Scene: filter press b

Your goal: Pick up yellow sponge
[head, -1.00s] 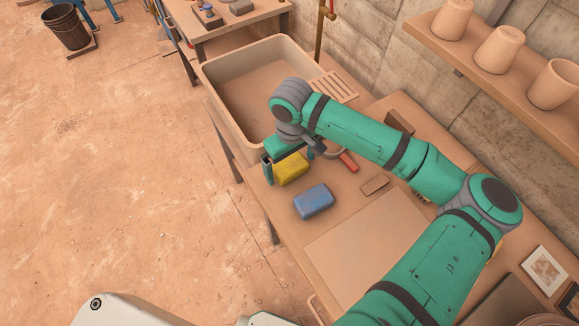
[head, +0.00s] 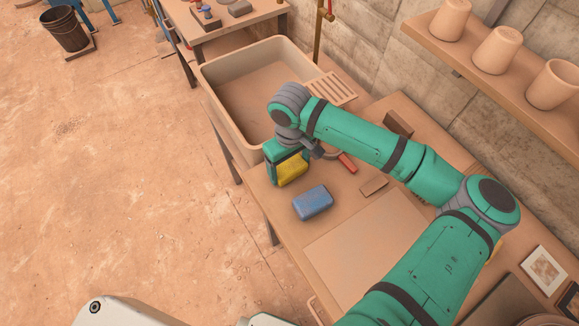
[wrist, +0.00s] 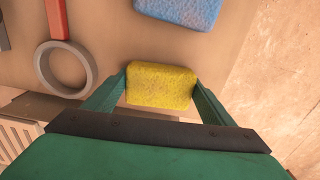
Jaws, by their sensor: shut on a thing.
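The yellow sponge (head: 291,171) is at the near left edge of the table, close to the sink basin. In the wrist view the sponge (wrist: 160,86) sits between the two fingers, which press on its two ends. My gripper (head: 287,175) is shut on it, pointing down from above. In the head view part of the sponge is hidden by the gripper. I cannot tell whether the sponge still touches the table.
A blue sponge (head: 313,202) lies just beside, also in the wrist view (wrist: 180,10). The sink basin (head: 226,113) is behind. A bare board (head: 365,250) lies in front.

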